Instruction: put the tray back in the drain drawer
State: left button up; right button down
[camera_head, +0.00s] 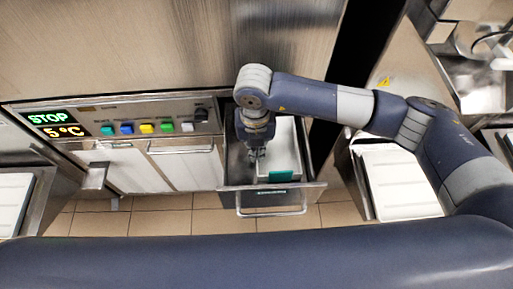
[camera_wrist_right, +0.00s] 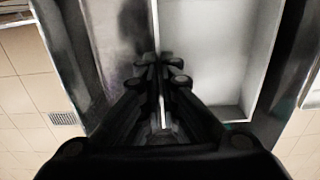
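The drain drawer (camera_head: 316,188) is pulled out below the right end of the control panel, with its bar handle at the front. The white tray (camera_head: 284,148) lies inside the drawer, toward its right side. In the wrist view the tray (camera_wrist_right: 205,50) fills the upper right, and its thin left wall runs between my fingers. My right gripper (camera_head: 256,153) reaches down into the drawer at the tray's left side. In the wrist view my right gripper (camera_wrist_right: 161,70) looks shut on that wall. My left gripper is not in view.
The control panel (camera_head: 130,122) has coloured buttons and a lit display reading STOP and 5 °C. A steel spout (camera_head: 95,178) juts out below it at left. White containers (camera_head: 395,185) stand in the unit at right. Tiled floor (camera_head: 160,222) shows in front of the drawer.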

jog(key=c, duration=2.2)
grip_release()
jog(key=shift+f, duration=0.15)
jog(key=o, duration=0.4)
notch_tip(320, 180, up, 12)
jog(key=b, duration=0.1)
jog(key=shift+r, duration=0.2)
jog(key=shift+a, duration=0.1)
